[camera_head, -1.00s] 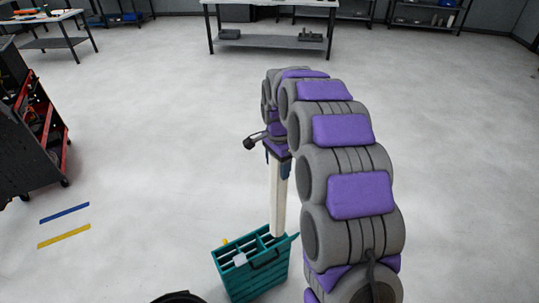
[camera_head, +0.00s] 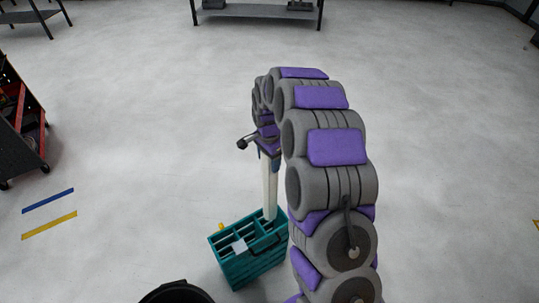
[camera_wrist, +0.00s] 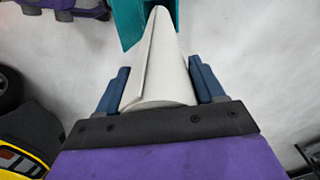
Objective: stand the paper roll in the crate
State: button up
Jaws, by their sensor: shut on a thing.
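The paper roll (camera_head: 270,188) is a long white tube held nearly upright below my gripper (camera_head: 268,152). Its lower end is at the far right part of the teal crate (camera_head: 252,270); whether it touches the crate floor is hidden by the crate wall. In the wrist view, my gripper (camera_wrist: 162,88) has its blue fingers on both sides of the paper roll (camera_wrist: 165,62), shut on it. The teal crate (camera_wrist: 126,28) shows beyond the roll's far end. The crate has several compartments and stands on the floor.
A dark round object (camera_head: 177,292) is at the bottom edge. A red and black tool cart (camera_head: 22,125) stands at left, a table (camera_head: 258,12) at the back. Blue and yellow floor strips lie left.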

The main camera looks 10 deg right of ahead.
jog(key=f+b, duration=0.1)
jog(key=f, duration=0.1)
jog(key=f+b, duration=0.1)
jog(key=f, duration=0.5)
jog(key=shift+d+f+b, duration=0.25)
jog(key=shift+b, duration=0.15)
jog(key=shift+f, duration=0.35)
jog(key=f, duration=0.1)
jog(key=d+f, duration=0.1)
jog(key=f, duration=0.1)
jog(key=shift+d+f, duration=0.1)
jog(key=shift+f, duration=0.2)
jog(key=f, duration=0.9)
jog(key=f+b, duration=0.1)
jog(key=f, duration=1.8)
jog(key=shift+a+b, duration=0.3)
jog(key=shift+b, duration=0.1)
jog(key=o, duration=1.7)
